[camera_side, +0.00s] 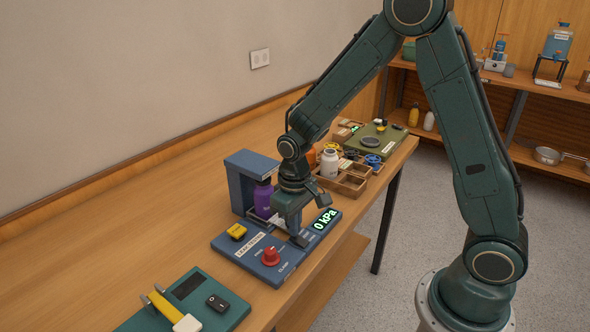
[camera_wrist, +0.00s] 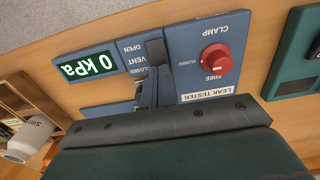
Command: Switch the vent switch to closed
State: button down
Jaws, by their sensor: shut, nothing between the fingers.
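The vent switch belongs to the blue leak tester (camera_side: 226,243), whose panel also shows upside down in the wrist view (camera_wrist: 193,50). There the labels OPEN, VENT and CLOSED sit left of my gripper's fingers (camera_wrist: 155,52). My gripper (camera_side: 299,239) points down at the panel between the red clamp knob (camera_side: 270,257) and the green display (camera_side: 325,219), which reads 0 kPa. It is shut with nothing held. Whether the fingertips touch the switch is unclear.
A purple bottle (camera_side: 263,198) stands under the tester's upright, with a yellow part (camera_side: 237,231) in front. A green device with a black rocker switch (camera_side: 217,303) lies nearer the camera. A wooden tray (camera_side: 349,182) and white bottle (camera_side: 329,163) are behind. The bench's left side is clear.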

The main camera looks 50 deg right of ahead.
jog(key=shift+f, duration=0.65)
dwell(0.5)
jog(key=shift+r, duration=3.55)
jog(key=shift+r, duration=0.1)
jog(key=s+r+t, duration=0.5)
jog(key=s+r, duration=1)
jog(key=s, duration=0.4)
jog(key=shift+s+d+r+t, duration=0.2)
jog(key=shift+d+r+t, duration=0.1)
jog(key=shift+d+r, duration=0.1)
